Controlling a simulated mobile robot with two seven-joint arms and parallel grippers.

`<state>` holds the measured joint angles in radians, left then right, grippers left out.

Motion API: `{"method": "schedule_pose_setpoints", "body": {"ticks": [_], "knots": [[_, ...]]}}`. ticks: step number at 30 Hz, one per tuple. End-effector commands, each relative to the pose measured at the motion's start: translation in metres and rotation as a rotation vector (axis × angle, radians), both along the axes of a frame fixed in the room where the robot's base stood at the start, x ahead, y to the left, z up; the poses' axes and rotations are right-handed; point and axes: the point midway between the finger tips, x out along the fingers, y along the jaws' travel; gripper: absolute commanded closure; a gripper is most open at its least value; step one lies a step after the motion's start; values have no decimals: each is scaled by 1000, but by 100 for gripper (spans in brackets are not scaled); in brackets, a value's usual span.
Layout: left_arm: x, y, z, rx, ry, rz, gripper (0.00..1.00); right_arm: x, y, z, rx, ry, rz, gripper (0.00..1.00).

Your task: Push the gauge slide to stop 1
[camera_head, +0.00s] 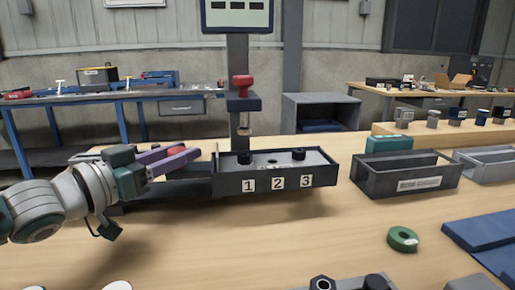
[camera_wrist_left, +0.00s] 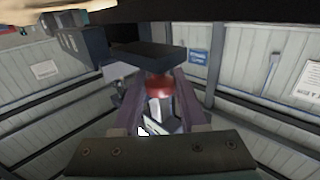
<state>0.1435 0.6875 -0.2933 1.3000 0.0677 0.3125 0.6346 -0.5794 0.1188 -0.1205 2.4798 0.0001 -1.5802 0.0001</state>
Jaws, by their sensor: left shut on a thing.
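My left gripper (camera_head: 176,155) comes in from the left with its purple fingers at the left end of the dark gauge housing (camera_head: 325,178). The fingers are shut on a red knob (camera_wrist_left: 158,88), which I take to be the slide's handle; in the head view it is mostly hidden by the fingers. The housing's front has white labels for stop 1 (camera_head: 248,185), stop 2 (camera_head: 278,183) and stop 3 (camera_head: 306,181). A dark bar (camera_head: 190,188) reaches left from the housing, partly behind the gripper. My right gripper is not in view.
A post (camera_head: 237,60) with another red knob (camera_head: 242,82) and a display (camera_head: 237,14) stands behind the housing. A grey bin (camera_head: 410,182) is to its right. A green ring (camera_head: 403,239) and blue mat (camera_head: 490,238) lie right front.

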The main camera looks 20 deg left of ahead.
Motion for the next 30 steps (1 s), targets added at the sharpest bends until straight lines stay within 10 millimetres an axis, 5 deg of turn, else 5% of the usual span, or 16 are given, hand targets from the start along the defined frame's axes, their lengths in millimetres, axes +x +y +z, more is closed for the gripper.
{"method": "schedule_pose_setpoints", "body": {"ticks": [4,5,12,25,30], "knots": [[0,0,1,0,-2,-1,100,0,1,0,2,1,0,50],[0,0,1,0,-2,-1,56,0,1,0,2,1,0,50],[0,0,1,1,-1,0,30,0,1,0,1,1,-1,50],[0,1,2,2,0,1,30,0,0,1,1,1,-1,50],[0,1,24,1,-3,0,30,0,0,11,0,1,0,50]]}}
